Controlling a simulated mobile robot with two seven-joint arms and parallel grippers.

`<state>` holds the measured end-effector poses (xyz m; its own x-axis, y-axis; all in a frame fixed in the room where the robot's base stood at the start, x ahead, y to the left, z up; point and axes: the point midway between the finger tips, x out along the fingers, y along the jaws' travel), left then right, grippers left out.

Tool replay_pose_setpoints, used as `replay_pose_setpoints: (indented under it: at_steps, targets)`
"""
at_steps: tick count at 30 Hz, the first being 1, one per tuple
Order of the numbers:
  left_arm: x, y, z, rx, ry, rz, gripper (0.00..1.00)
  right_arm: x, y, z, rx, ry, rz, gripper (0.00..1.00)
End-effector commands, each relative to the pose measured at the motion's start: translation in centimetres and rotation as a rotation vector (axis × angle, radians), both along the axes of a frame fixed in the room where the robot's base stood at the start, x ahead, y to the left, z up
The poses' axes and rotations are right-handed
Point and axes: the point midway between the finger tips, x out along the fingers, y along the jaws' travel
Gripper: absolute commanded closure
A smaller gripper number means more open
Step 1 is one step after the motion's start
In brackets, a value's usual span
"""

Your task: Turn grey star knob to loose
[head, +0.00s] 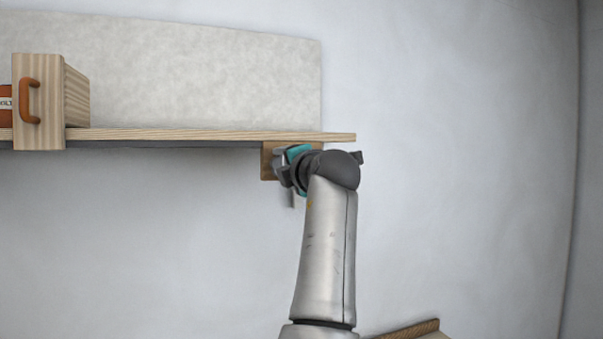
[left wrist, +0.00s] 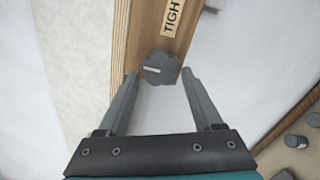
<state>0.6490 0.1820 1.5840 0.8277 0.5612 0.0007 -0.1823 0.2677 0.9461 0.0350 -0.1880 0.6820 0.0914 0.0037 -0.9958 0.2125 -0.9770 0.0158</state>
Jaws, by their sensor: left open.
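The grey star knob (left wrist: 160,68) shows in the left wrist view, with a short pale mark across its face. In the head view my left gripper (head: 286,166) is at the wooden block (head: 267,165) under the shelf's right end, and my wrist hides most of the knob area. My right gripper is not in view.
The wooden shelf (head: 190,134) runs just above the block. A wooden box with an orange handle (head: 28,101) stands at its left. A wooden edge (head: 410,328) shows at the bottom. Open room lies right of the arm.

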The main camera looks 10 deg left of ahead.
Motion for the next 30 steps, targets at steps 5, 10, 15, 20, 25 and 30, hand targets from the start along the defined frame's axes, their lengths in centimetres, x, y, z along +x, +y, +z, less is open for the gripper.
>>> replay_pose_setpoints:
  at_steps: [5, 10, 15, 20, 25, 30]
  targets:
    - [-2.6, -1.8, -0.3, 0.0, -0.006, -0.002, 0.33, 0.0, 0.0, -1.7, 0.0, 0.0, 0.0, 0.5]
    - [-5.5, -3.8, -0.3, 0.001, -0.006, -0.003, 0.33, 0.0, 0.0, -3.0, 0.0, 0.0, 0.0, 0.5]
    - [-8.4, -5.7, -0.1, 0.001, -0.007, -0.003, 0.33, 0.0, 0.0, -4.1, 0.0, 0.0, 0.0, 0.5]
    - [-10.3, -7.0, -0.1, 0.0, -0.005, -0.003, 0.33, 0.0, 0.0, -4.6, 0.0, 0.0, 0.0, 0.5]
    - [-11.3, -7.7, 0.0, 0.0, -0.003, -0.002, 0.33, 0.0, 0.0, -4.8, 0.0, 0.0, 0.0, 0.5]
    - [-11.4, -7.8, 0.0, -0.001, -0.003, -0.003, 0.33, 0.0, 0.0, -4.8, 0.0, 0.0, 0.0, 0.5]
